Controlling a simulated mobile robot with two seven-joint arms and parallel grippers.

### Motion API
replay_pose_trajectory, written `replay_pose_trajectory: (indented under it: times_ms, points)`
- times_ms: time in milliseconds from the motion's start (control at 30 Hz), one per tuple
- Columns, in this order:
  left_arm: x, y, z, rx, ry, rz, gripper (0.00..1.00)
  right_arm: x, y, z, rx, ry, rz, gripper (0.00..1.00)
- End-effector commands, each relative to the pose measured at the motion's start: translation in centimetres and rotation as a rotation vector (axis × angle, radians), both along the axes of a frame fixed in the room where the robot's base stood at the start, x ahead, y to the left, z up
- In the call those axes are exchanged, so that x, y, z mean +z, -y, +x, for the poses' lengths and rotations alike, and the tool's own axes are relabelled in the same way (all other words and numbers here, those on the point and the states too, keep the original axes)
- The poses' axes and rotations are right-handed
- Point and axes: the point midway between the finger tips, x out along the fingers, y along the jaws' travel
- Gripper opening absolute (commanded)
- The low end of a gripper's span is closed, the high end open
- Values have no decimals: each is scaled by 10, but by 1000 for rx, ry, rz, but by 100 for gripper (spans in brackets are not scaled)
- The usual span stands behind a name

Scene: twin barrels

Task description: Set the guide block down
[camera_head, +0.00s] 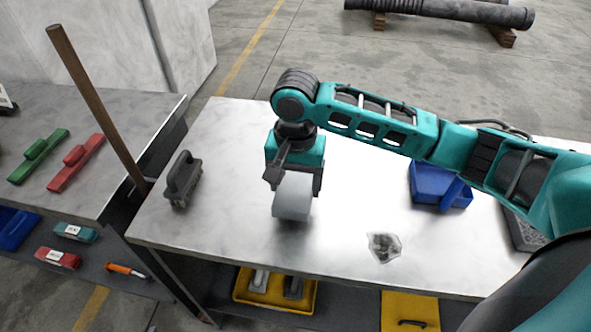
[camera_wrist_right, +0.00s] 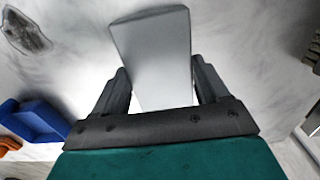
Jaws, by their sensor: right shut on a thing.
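The guide block is a light grey block (camera_head: 293,197) in the head view, below my right gripper (camera_head: 294,178). My right gripper is shut on it, with one finger on each side. In the right wrist view the grey block (camera_wrist_right: 158,55) sits between the two dark fingers of the gripper (camera_wrist_right: 163,90). The block is at the steel table (camera_head: 240,130); I cannot tell whether its underside touches the surface. My left gripper is in neither view.
A dark grey handled brush (camera_head: 183,180) stands left on the table. A clear bag of dark bits (camera_head: 384,246) lies near the front edge. A blue dustpan-like tray (camera_head: 436,185) is at right. A wooden pole (camera_head: 95,105) leans at the left table. Bare steel surrounds the block.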

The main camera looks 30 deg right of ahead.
Motion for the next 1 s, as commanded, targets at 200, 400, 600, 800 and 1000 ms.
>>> replay_pose_trajectory:
  times_ms: [200,400,600,800,1000]
  points:
    - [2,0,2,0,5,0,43,-19,-1,2,-1,7,3,0]
    - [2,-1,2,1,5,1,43,-22,-1,2,0,9,3,0]
    - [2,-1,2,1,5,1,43,-23,-1,2,0,8,4,0]
    - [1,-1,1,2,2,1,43,-29,0,0,0,-1,0,86]
    - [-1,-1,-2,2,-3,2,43,-29,0,0,0,-1,0,100]
